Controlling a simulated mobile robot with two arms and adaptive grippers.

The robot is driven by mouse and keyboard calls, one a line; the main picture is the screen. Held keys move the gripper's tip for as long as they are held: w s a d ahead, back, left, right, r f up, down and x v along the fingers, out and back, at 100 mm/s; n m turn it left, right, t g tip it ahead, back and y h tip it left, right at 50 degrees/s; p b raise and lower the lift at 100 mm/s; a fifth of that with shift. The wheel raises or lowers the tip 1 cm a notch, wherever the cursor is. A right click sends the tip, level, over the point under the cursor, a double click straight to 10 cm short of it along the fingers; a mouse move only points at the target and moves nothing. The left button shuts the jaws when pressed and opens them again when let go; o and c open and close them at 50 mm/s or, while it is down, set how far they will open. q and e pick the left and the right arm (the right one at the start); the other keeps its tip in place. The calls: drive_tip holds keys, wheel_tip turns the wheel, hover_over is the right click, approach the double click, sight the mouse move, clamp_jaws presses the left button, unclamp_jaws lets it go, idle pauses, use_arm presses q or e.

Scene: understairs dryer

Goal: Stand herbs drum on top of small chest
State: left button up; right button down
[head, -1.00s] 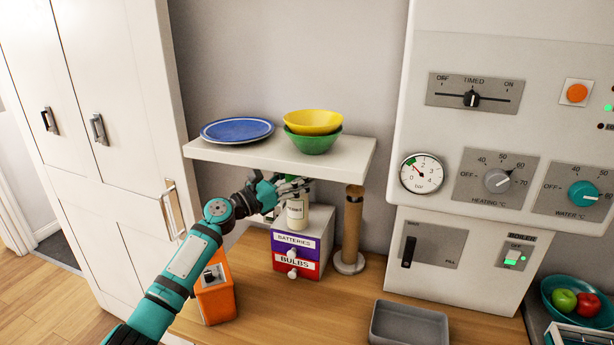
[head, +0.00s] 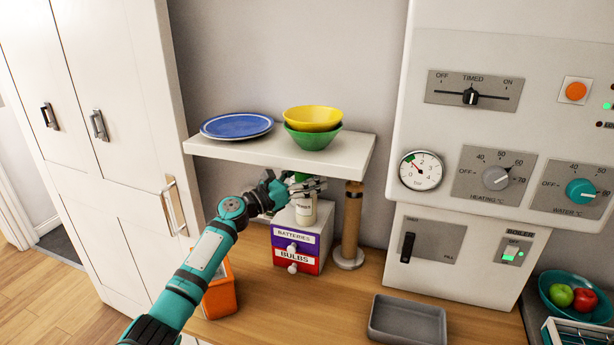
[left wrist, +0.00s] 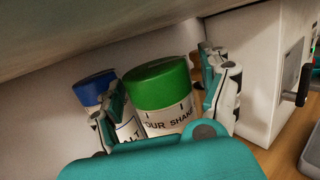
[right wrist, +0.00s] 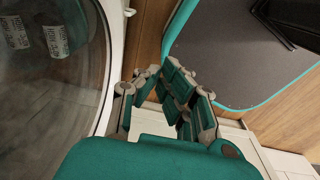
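A white drum with a green lid (left wrist: 158,85) is between the fingers of my left gripper. Its label partly reads "OUR SHAK"; I see no word "herbs". In the head view this drum (head: 305,211) is upright at the top of the small chest (head: 279,229), under the shelf; whether its base touches the chest is unclear. My left gripper (head: 311,187) appears shut on it, a finger against each side. A blue-lidded container (left wrist: 93,86), label ending "ALT", stands behind on the left in the left wrist view. My right gripper (right wrist: 161,78) looks shut and empty.
The shelf (head: 340,162) is close above my left gripper and holds blue plates (head: 236,126) and stacked bowls (head: 313,118). A wooden post (head: 352,220) stands right of the chest. An orange object (head: 221,292) is below my arm; a grey tray (head: 407,322) lies right.

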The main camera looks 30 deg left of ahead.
use_arm(q)
drive_tip(key=shift+s+a+r, duration=0.1)
drive_tip(key=b+v, duration=0.3)
drive_tip(key=v, duration=0.8)
drive_tip(key=shift+s, duration=0.4)
drive_tip(key=shift+a, duration=0.2)
